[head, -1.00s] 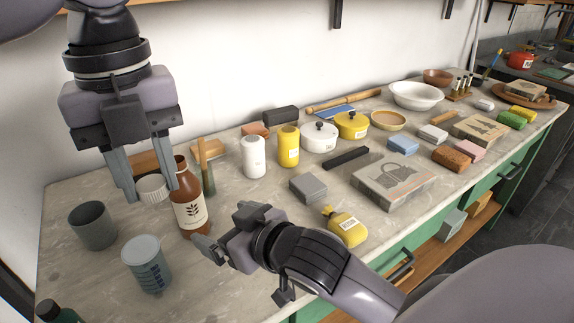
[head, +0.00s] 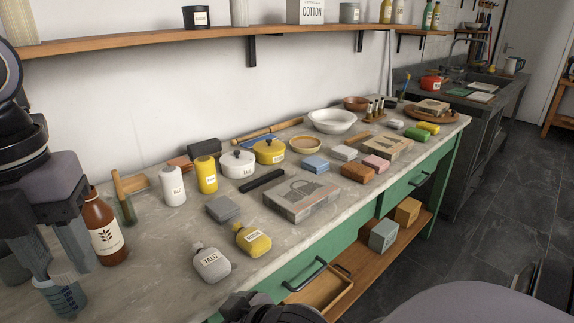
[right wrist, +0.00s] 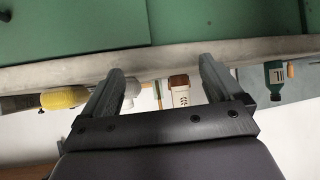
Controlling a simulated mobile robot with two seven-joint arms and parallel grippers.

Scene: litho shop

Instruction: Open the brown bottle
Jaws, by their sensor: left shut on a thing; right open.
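The brown bottle (head: 108,244), with a cream leaf label, stands upright at the left of the worktop. No cap shows on its neck. My left gripper (head: 63,268) is left of the bottle and shut on a small whitish ridged cap (head: 62,276), apart from the bottle. My right gripper (right wrist: 162,70) is open and empty in the right wrist view, low at the worktop's front edge. The brown bottle (right wrist: 180,97) shows upside down beyond its fingers. In the head view only dark parts of the right arm show at the bottom.
A blue-grey printed cup (head: 68,300) stands below the left fingers. A grey talc bottle (head: 211,263) and a yellow bottle (head: 252,240) stand near the front edge. Bare worktop (head: 165,250) lies right of the bottle.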

